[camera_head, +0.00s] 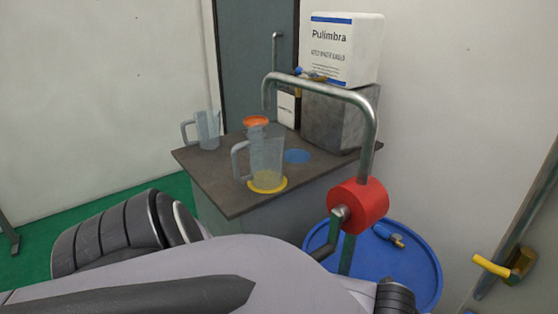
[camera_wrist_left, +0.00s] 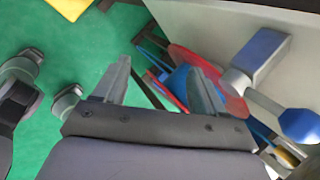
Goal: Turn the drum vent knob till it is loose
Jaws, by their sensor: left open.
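The blue drum (camera_head: 425,262) stands at the lower right of the head view. On its lid lies a small blue-and-brass fitting (camera_head: 388,234), likely the vent knob; its fine shape is too small to tell. A red pump body (camera_head: 358,203) with a crank and a bent metal pipe (camera_head: 372,110) rises above the drum. My left arm crosses the bottom of the head view, and its gripper does not show there. In the left wrist view my left gripper (camera_wrist_left: 160,74) is open and empty, its fingers apart above green floor and blurred red and blue parts. My right gripper is not in view.
A dark-topped bench (camera_head: 220,178) holds clear jugs (camera_head: 266,158), coloured discs and a white labelled container (camera_head: 345,48) on a grey block. A yellow-handled fitting (camera_head: 492,266) is at the right wall. A blue-handled part (camera_wrist_left: 262,52) is close right of my gripper in the wrist view.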

